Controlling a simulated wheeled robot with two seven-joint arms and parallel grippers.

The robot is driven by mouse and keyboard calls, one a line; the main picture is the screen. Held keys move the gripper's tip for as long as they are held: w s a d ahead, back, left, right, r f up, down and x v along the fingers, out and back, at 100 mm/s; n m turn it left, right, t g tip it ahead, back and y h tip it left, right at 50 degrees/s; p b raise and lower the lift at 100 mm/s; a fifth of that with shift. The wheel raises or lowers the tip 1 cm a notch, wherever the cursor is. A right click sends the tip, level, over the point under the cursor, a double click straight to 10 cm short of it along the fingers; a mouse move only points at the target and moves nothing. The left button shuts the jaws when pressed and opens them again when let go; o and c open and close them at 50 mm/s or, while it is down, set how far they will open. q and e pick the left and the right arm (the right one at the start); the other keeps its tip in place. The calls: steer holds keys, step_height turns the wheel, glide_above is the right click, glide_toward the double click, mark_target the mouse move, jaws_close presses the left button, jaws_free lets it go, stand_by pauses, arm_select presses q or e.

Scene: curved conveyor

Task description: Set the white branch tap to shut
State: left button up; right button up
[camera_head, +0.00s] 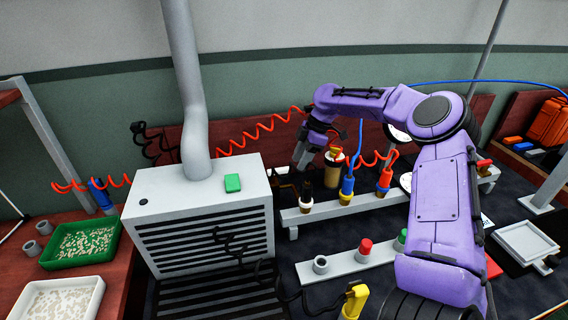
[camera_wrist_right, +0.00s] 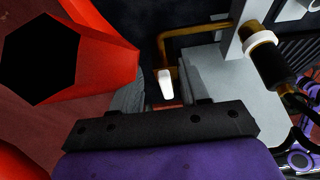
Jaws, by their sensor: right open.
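The white branch tap shows in the right wrist view as a small white lever (camera_wrist_right: 166,84) beside a bent brass pipe (camera_wrist_right: 172,45). My right gripper (camera_head: 300,158) is open, its grey fingers pointing down near the back right corner of the grey vented box. In the wrist view, the lever lies between the two fingers (camera_wrist_right: 166,90), with a gap visible on each side. I cannot tell how far below the fingertips it is, nor its exact setting. My left gripper is not in view.
A black fitting with a white ring (camera_wrist_right: 262,40) stands close to the right finger. The vented box (camera_head: 200,215) is left of the gripper. Red coiled hoses (camera_head: 245,137) hang behind. A green tray (camera_head: 82,243) sits far left.

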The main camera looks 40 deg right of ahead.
mark_target(283, 168)
steer(key=a, duration=0.1)
steer(key=w+a, duration=0.1)
steer(key=a, duration=0.1)
steer(key=w+a, duration=0.1)
steer(key=shift+w+a, duration=0.15)
steer(key=shift+f+p, duration=0.3)
steer(key=shift+f, duration=0.3)
jaws_close()
steer(key=shift+a+r, duration=0.1)
